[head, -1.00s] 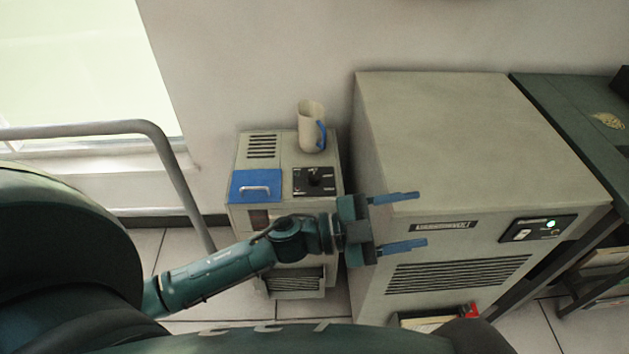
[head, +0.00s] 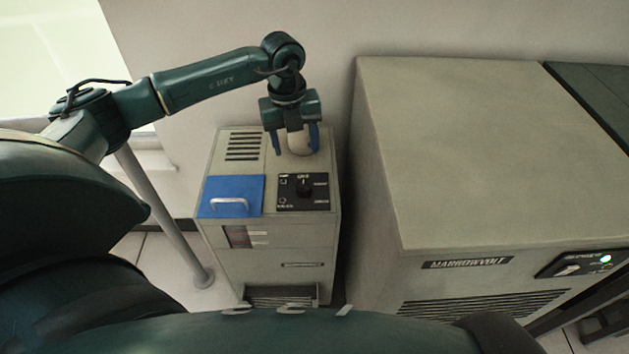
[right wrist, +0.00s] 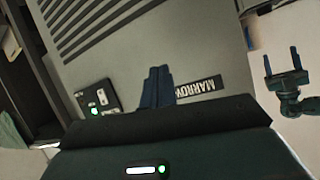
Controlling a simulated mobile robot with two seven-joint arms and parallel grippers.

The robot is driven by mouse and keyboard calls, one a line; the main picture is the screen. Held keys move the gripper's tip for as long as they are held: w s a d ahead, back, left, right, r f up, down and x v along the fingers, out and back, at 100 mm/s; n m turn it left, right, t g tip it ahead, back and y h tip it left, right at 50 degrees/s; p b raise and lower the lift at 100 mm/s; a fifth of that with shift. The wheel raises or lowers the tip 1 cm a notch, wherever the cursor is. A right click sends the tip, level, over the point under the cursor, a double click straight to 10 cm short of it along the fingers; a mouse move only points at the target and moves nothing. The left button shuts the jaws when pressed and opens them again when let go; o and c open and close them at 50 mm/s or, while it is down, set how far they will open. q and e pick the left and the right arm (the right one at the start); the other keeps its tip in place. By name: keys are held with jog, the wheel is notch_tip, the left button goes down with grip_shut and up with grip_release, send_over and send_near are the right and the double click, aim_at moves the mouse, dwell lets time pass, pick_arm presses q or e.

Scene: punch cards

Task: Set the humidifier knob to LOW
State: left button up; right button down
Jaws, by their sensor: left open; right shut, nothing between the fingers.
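The humidifier (head: 270,255) is a small beige cabinet with a blue lid panel and a top vent. Its dark knob (head: 304,189) sits on a black panel (head: 290,203) on the top right; the labels are too small to read surely. In the right wrist view, my right gripper (right wrist: 158,87) is shut and empty before the large cabinet.
The large beige cabinet (head: 470,150) stands close on the right, with a narrow gap between. The blue lid (head: 231,197) with its handle lies left of the knob panel. A grey rail (head: 165,215) stands left of the humidifier. The wall is close behind.

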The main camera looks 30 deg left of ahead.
aim_at(303, 186)
pick_arm(q)
jog(key=f, duration=0.9)
jog(key=w+f+b, duration=0.1)
jog(key=f, duration=0.4)
jog(key=shift+w+d+f, duration=0.1)
jog(key=shift+d+f, duration=0.1)
jog(key=shift+d, duration=0.1)
jog(key=shift+c, duration=0.2)
jog(key=c, duration=0.9)
